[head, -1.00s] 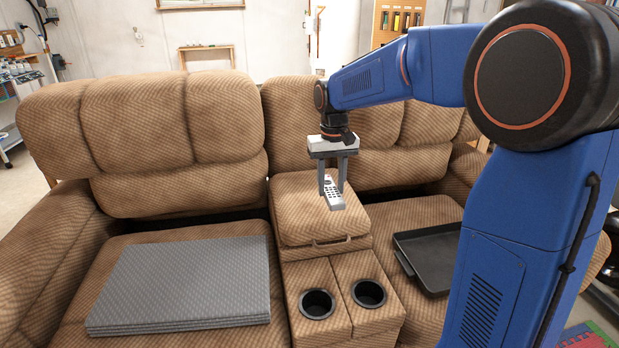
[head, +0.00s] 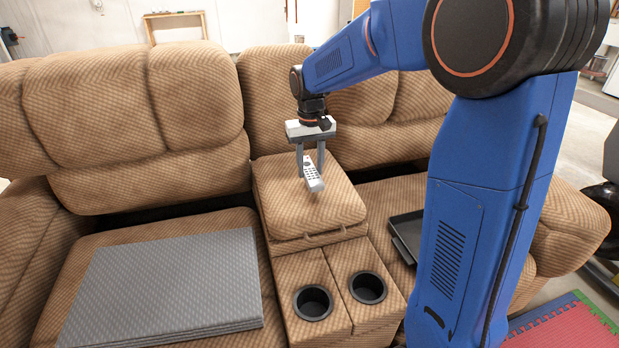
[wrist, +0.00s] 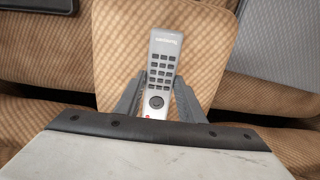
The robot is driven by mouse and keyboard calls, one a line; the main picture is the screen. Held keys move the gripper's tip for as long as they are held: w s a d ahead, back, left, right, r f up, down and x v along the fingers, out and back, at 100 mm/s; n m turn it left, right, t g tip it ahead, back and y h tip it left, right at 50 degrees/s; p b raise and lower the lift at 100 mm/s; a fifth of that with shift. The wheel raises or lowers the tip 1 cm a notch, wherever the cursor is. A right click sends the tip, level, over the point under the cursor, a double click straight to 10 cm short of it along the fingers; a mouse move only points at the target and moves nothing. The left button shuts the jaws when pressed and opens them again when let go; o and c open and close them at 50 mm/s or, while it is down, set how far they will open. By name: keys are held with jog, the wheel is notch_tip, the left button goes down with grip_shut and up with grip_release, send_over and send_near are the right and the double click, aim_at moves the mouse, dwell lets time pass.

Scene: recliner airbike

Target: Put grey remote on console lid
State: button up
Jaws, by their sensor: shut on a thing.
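The grey remote (head: 313,173) has dark buttons and is held between the fingers of my gripper (head: 311,165). It also shows in the wrist view (wrist: 162,73), pinched across its lower half by the gripper fingers (wrist: 160,100). The console lid (head: 290,205) is the tan padded top between the two seats. The remote is over the lid; I cannot tell for sure whether it touches it or hangs just above. No other thing shows on the lid.
Two cup holders (head: 312,302) lie in front of the lid. A folded grey mat (head: 165,285) covers the left seat. A black tray (head: 407,235) lies on the right seat, partly hidden by my arm. The sofa backrest (head: 200,100) rises behind.

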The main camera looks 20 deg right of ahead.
aim_at(310, 171)
jog(key=shift+f, duration=2.1)
jog(key=o, duration=1.1)
jog(key=shift+f, duration=0.15)
